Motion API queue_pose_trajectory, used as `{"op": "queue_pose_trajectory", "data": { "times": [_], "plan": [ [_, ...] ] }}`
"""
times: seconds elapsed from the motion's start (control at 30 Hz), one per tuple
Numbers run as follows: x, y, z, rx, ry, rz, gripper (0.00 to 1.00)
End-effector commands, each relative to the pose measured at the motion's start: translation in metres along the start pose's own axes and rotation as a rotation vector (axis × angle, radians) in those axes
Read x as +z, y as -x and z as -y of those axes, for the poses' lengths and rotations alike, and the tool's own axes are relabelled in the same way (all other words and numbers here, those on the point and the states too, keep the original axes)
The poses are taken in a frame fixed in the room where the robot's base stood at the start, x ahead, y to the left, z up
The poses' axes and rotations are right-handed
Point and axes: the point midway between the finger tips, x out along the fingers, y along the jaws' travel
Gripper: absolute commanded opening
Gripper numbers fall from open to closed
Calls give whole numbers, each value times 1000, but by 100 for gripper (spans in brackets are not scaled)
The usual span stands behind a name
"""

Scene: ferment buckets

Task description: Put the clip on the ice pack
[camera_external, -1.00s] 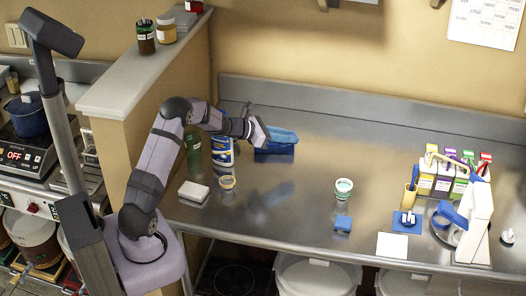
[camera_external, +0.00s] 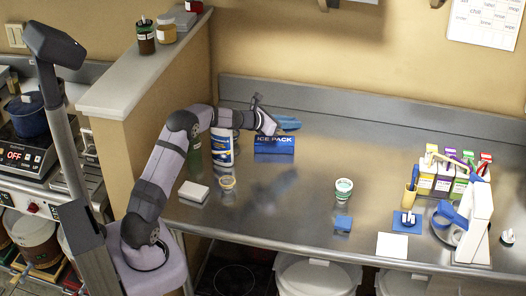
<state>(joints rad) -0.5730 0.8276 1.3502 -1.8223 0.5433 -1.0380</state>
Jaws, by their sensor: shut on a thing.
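The ice pack (camera_external: 275,145) is a blue box with white "ICE PACK" lettering. It stands on the steel counter near the back left, and its front is in full view. My gripper (camera_external: 271,125) is just above the box's upper edge in the picture, shut on a light-blue, elongated thing, taken to be the clip (camera_external: 289,122). The clip sticks out to the right of the jaws and appears above and behind the box. Its jaws and finer shape are too small to make out. I cannot tell whether it touches the box.
A blue-and-white container (camera_external: 222,148), green bottle (camera_external: 194,150), small tub (camera_external: 227,183) and white block (camera_external: 194,192) stand left of the box. A white cup (camera_external: 344,188) and blue block (camera_external: 343,224) stand to the right. The counter between is clear.

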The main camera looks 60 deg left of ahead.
Motion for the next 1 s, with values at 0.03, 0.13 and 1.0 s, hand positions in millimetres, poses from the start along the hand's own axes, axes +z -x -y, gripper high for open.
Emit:
{"op": "queue_pose_trajectory", "data": {
  "times": [0.03,0.13,1.0],
  "plan": [
    [-6,-2,0,0,1,-1,0],
    [-12,-5,0,0,0,0,0],
    [-48,-20,0,0,-2,1,0]
  ]
}}
